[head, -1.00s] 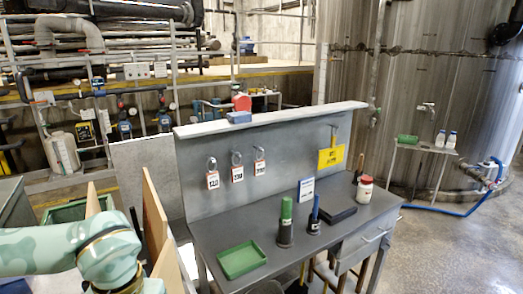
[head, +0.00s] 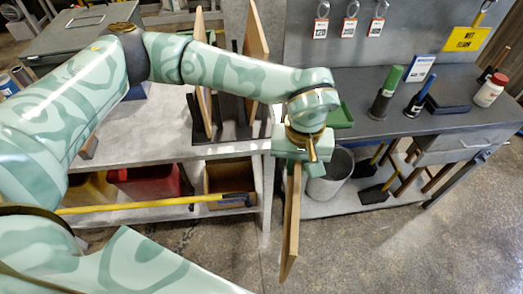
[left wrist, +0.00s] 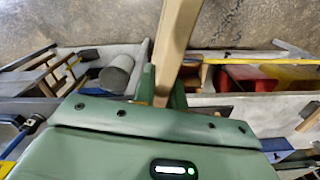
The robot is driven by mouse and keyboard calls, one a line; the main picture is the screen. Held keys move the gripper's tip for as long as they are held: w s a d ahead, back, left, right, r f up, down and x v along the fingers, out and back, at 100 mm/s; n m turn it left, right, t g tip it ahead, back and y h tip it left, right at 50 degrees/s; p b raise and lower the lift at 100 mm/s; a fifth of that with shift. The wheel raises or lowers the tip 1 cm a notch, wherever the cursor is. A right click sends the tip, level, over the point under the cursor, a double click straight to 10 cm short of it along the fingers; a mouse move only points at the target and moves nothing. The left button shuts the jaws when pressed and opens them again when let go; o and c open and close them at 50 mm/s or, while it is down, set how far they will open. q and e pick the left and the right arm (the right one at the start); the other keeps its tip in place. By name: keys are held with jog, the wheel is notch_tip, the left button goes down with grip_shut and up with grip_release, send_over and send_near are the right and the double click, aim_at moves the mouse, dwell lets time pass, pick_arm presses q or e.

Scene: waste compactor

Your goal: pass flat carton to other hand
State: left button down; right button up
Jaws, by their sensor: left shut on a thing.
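The flat carton (head: 291,225) is a thin brown panel, seen nearly edge-on in the head view. It hangs upright below my left gripper (head: 297,165), in front of the benches and above the floor. My left gripper is shut on the carton near its upper end. In the left wrist view the carton (left wrist: 175,40) rises from between the green fingers (left wrist: 162,88) toward the top of the picture. My right gripper is in neither view now.
Two upright brown boards (head: 257,40) stand in a rack on the left bench. A grey bin (head: 330,175) is close behind the carton, under the right bench (head: 365,85). A yellow-handled tool (head: 150,205) crosses the lower left. Open floor (head: 370,250) lies front right.

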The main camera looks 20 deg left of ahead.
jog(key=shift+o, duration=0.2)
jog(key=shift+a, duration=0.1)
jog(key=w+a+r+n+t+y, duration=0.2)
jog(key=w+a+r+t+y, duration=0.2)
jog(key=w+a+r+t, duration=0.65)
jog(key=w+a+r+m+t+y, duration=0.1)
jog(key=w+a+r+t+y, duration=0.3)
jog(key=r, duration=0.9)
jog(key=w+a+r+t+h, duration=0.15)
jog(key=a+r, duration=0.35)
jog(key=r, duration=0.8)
pick_arm(q)
jog(key=w+d+f+n, duration=0.1)
jog(key=d+f, duration=0.3)
jog(key=f, duration=0.7)
jog(key=shift+w, duration=0.2)
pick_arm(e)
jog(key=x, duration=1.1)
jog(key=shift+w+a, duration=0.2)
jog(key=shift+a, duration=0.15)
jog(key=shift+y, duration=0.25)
